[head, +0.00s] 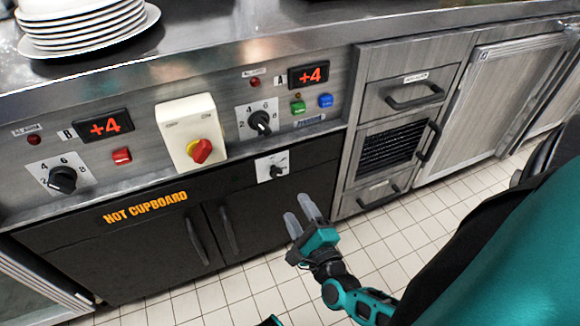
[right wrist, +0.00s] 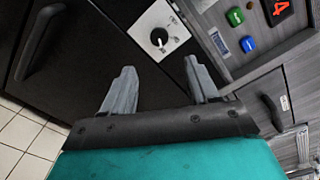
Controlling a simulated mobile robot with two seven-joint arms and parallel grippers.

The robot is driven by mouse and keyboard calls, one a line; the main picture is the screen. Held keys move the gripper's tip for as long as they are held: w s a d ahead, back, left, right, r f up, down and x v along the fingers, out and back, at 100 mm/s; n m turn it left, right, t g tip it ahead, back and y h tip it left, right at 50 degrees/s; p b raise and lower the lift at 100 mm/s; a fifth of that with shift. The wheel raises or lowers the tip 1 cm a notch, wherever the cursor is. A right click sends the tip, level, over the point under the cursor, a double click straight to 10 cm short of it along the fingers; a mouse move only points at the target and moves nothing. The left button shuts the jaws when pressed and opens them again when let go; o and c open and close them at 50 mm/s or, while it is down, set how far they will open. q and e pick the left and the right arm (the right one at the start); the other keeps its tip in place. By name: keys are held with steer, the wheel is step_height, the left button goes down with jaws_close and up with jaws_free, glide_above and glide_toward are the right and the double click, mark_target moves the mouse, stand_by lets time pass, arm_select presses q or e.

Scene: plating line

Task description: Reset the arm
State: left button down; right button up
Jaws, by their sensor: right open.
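My right gripper (head: 301,215) is teal and black with two grey fingers. It is open and empty, held in front of the black hot cupboard (head: 262,208). In the right wrist view its two fingers (right wrist: 157,85) stand apart with nothing between them. A small dial on a white plate (right wrist: 160,38) lies beyond the fingertips; the same dial shows in the head view (head: 272,168). I cannot tell the exact gap between the fingers and the cupboard front. A small teal and black piece shows at the bottom edge of the head view; my left gripper does not show.
A steel counter (head: 250,40) carries a stack of white plates (head: 85,25). Its front panel has knobs, displays and a red-yellow switch (head: 200,150). Drawers with black handles (head: 415,97) stand to the right. The tiled floor (head: 400,250) near the gripper is clear.

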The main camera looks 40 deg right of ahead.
steer(key=shift+v, duration=0.95)
